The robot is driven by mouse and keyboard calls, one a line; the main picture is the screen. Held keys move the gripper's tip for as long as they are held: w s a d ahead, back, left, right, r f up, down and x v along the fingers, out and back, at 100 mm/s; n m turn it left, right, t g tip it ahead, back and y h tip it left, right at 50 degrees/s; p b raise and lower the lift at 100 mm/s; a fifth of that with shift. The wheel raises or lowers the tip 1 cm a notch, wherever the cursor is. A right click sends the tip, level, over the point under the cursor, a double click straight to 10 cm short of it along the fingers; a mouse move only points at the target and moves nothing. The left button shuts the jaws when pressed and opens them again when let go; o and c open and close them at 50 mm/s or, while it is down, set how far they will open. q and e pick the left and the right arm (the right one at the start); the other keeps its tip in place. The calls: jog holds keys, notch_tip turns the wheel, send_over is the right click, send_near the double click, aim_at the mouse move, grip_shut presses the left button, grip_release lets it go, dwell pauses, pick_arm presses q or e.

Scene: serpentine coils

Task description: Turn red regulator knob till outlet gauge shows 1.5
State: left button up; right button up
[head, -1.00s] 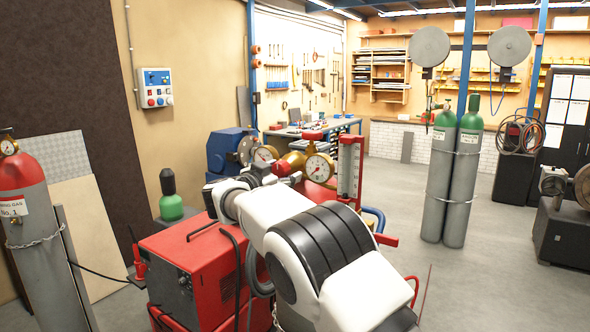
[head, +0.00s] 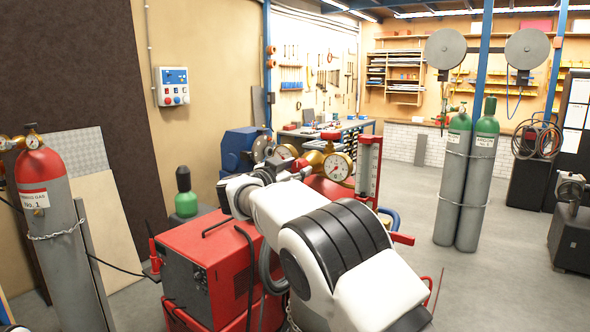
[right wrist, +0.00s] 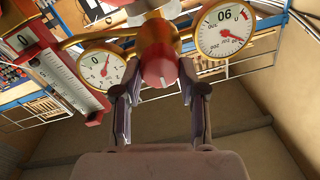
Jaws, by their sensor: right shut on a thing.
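The red regulator knob (right wrist: 158,66) sits between the two fingers of my right gripper (right wrist: 159,84) in the right wrist view. The gripper is shut on the knob. Two white dial gauges flank it: one at left (right wrist: 101,68) with its needle near upright, one at right (right wrist: 224,28) with its needle toward the lower right. My left gripper is not in view.
A flowmeter with a red frame and clear scale (head: 368,170) stands close to the right of the gauges. A red welding machine (head: 205,262) is below. A red-topped gas cylinder (head: 45,180) stands at left, two green-topped cylinders (head: 470,190) at right.

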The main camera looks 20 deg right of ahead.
jog(key=shift+d, duration=0.1)
jog(key=m+b, duration=0.1)
jog(key=m, duration=0.3)
jog(key=shift+m+b, duration=0.3)
jog(key=m+b, duration=0.1)
jog(key=m, duration=0.1)
jog(key=shift+d+m, duration=0.1)
jog(key=shift+m, duration=0.3)
jog(key=shift+r+m, duration=0.15)
jog(key=shift+m, duration=0.45)
jog(key=shift+r, duration=0.1)
